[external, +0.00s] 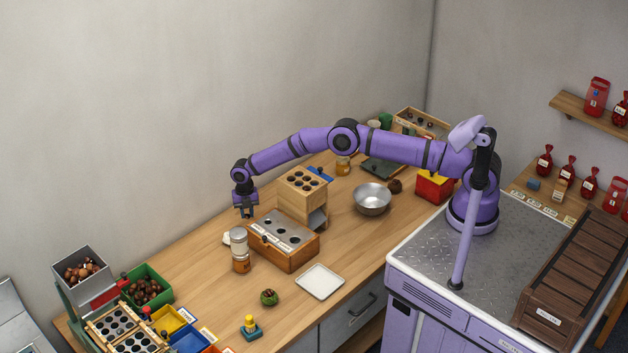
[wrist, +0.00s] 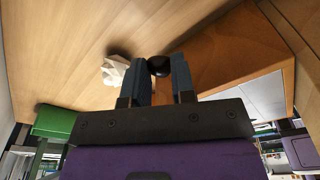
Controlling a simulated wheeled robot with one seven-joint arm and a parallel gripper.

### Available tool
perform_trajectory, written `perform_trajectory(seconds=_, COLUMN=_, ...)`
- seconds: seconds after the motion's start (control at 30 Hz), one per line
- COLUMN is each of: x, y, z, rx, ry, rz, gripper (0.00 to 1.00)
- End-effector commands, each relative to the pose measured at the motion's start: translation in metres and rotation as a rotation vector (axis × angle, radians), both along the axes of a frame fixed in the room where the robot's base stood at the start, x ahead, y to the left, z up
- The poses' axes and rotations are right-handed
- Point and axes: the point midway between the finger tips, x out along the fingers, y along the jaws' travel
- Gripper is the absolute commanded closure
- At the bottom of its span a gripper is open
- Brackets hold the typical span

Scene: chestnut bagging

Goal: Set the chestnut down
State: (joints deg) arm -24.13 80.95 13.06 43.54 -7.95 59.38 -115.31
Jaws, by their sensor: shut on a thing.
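My gripper (external: 246,212) hangs fingers down at the left end of my stretched arm, behind the wooden box with dark holes in its grey top (external: 284,236). In the wrist view my gripper (wrist: 158,68) is shut on a dark brown chestnut (wrist: 159,66) held between its fingertips. In the external view the chestnut is too small to make out. The wooden table (wrist: 60,60) shows beyond the fingers, and I cannot tell how far the chestnut is above it. A crumpled white thing (wrist: 114,70) lies on the table just left of the fingers.
A jar (external: 240,255) stands just in front of my gripper. A taller wooden block with holes (external: 303,184) stands to the right. A metal bowl (external: 372,199) and a white tray (external: 320,281) are farther right. A green bin of chestnuts (external: 163,278) is at the left. Bare table lies between.

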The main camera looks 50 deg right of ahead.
Motion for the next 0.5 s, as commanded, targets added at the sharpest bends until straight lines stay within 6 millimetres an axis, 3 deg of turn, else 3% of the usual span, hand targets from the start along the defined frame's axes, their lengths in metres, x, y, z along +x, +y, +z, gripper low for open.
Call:
perform_trajectory(seconds=0.1, x=0.000, y=0.000, z=-0.019, rx=0.000, ry=0.000, rz=0.000, gripper=1.00)
perform_trajectory(seconds=0.37, x=0.000, y=0.000, z=-0.037, rx=0.000, ry=0.000, rz=0.000, gripper=1.00)
perform_trajectory(seconds=0.5, x=0.000, y=0.000, z=-0.055, rx=-0.001, ry=0.001, rz=-0.001, gripper=1.00)
